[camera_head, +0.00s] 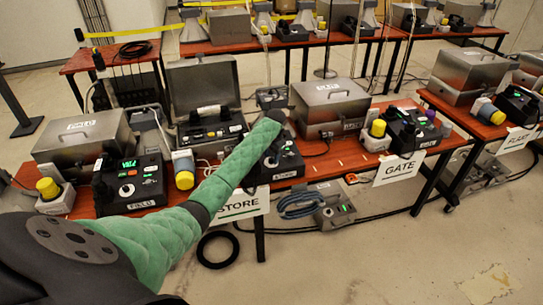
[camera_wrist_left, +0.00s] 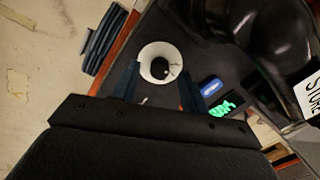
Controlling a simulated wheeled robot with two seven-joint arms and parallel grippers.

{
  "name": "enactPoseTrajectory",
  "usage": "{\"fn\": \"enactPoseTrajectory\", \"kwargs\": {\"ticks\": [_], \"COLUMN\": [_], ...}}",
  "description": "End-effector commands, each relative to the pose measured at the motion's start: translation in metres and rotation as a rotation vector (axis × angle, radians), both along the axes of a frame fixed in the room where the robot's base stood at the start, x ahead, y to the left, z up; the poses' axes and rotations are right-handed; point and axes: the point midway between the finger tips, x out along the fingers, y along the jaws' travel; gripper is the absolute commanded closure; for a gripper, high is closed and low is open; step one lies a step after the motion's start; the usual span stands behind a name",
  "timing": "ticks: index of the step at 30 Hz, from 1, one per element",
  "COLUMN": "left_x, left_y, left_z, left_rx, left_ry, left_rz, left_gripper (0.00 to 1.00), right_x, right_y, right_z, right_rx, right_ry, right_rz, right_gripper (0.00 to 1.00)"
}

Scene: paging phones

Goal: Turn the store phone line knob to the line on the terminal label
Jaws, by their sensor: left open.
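The store phone (camera_head: 285,160) is a dark unit on the long wooden table, partly hidden behind my green-sleeved left arm. In the left wrist view its line knob (camera_wrist_left: 160,68) is a black cap with a light pointer mark on a round white dial (camera_wrist_left: 147,53). My left gripper (camera_wrist_left: 158,76) is open, with its two dark fingers on either side of the dial in that view. I cannot tell whether they touch the knob. A green display (camera_wrist_left: 222,106) and a blue button (camera_wrist_left: 211,85) lie beside it. A white STORE label (camera_wrist_left: 313,94) shows at the right edge; no line number is readable. My right gripper is not in view.
The FIELD phone (camera_head: 128,183) stands left and the GATE phone (camera_head: 407,130) right on the same table. A closed metal case (camera_head: 330,103) sits behind the store phone. A STORE sign (camera_head: 243,205) hangs on the table's front. Cables and a grey box (camera_head: 335,211) lie below.

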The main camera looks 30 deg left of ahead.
Motion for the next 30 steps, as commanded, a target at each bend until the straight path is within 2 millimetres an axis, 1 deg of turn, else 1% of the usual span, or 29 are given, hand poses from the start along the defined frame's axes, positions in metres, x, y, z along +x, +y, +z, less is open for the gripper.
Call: {"fn": "enactPoseTrajectory", "kwargs": {"ticks": [3, 6, 14, 15, 17, 18, 21, 30], "left_x": [0.0, 0.0, 0.0, 0.0, 0.0, 0.0, 0.0, 0.0], "left_y": [0.001, 0.002, 0.002, 0.002, 0.002, 0.002, 0.002, 0.002], "left_z": [-0.008, -0.012, -0.014, -0.014, -0.014, -0.014, -0.014, -0.012], "left_rx": [0.0, 0.001, 0.001, 0.001, 0.001, 0.001, 0.001, 0.004], "left_ry": [0.001, 0.0, 0.0, 0.0, 0.0, 0.0, 0.0, 0.005], "left_rz": [0.0, 0.0, 0.0, 0.0, 0.0, 0.0, 0.0, -0.036], "left_gripper": [0.56, 0.56, 0.56, 0.64, 0.75, 0.83, 1.0, 1.0], "right_x": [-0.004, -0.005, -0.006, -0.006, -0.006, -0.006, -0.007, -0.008], "right_y": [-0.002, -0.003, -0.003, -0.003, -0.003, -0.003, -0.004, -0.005], "right_z": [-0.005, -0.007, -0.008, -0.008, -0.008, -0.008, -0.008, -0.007], "right_rx": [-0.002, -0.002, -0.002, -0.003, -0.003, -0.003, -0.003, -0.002], "right_ry": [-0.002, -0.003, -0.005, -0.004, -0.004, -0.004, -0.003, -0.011], "right_rz": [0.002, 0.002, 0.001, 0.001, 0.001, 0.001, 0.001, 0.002], "right_gripper": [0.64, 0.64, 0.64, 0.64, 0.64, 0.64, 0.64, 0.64]}}
